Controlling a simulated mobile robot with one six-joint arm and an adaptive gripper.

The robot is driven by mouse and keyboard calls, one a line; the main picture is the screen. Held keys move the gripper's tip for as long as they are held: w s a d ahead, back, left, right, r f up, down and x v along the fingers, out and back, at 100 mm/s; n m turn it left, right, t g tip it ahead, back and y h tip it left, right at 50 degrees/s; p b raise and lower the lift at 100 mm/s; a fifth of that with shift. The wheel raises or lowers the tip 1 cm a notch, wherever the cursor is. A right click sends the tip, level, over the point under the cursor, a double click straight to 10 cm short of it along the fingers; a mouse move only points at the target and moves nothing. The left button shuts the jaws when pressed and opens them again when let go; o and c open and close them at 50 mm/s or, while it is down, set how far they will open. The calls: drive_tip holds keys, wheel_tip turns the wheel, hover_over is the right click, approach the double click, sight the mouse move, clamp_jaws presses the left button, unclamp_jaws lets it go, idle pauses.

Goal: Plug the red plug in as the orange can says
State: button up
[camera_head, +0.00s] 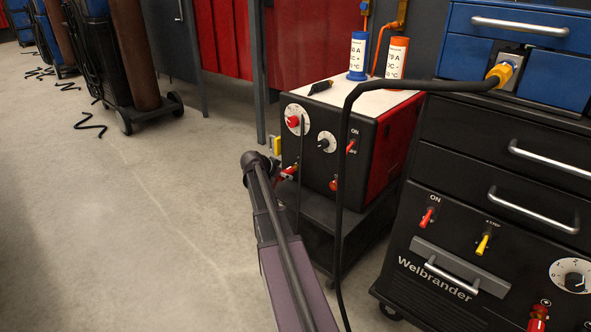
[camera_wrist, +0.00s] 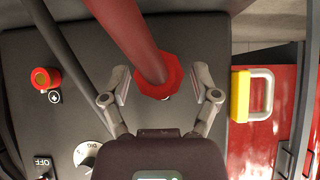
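The red plug (camera_wrist: 158,82), a red shaft with a hexagonal collar, stands out from the black welder front (camera_wrist: 90,120) in the wrist view. It also shows at the welder's lower left in the head view (camera_head: 289,171). My gripper (camera_wrist: 162,88) is open, its fingers on either side of the collar with gaps. What the plug's end sits in is hidden. A red socket (camera_wrist: 46,78) marked "+" is to the left in the wrist view. The orange can (camera_head: 397,58) stands on the welder; its partly visible label seems to read "9 A" and "C –".
A blue can (camera_head: 357,56) stands beside the orange one. Dials (camera_head: 326,142) and a red ON/OFF switch (camera_head: 351,146) are on the front. A yellow padlock (camera_wrist: 240,96) hangs beside the plug. A black cable (camera_head: 343,180) hangs before the welder. A black cabinet (camera_head: 470,190) stands right.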

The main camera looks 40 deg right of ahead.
clamp_jaws()
drive_tip(key=shift+s+m+t, duration=0.2)
drive_tip(key=shift+m+t, duration=0.1)
drive_tip(key=shift+t, duration=0.2)
drive_tip(key=shift+s+f+m+t+b, duration=0.15)
drive_tip(key=shift+m+t+b, duration=0.5)
drive_tip(key=shift+t, duration=0.35)
drive_tip(key=shift+d+m+t+b, duration=0.1)
drive_tip(key=shift+m+t+b, duration=0.75)
drive_tip(key=shift+t, duration=0.35)
drive_tip(key=shift+f+m+t+h+b, duration=0.1)
drive_tip(key=shift+m+t+h+b, duration=0.3)
drive_tip(key=shift+m+t+b, duration=0.9)
drive_tip(key=shift+o, duration=1.5)
unclamp_jaws()
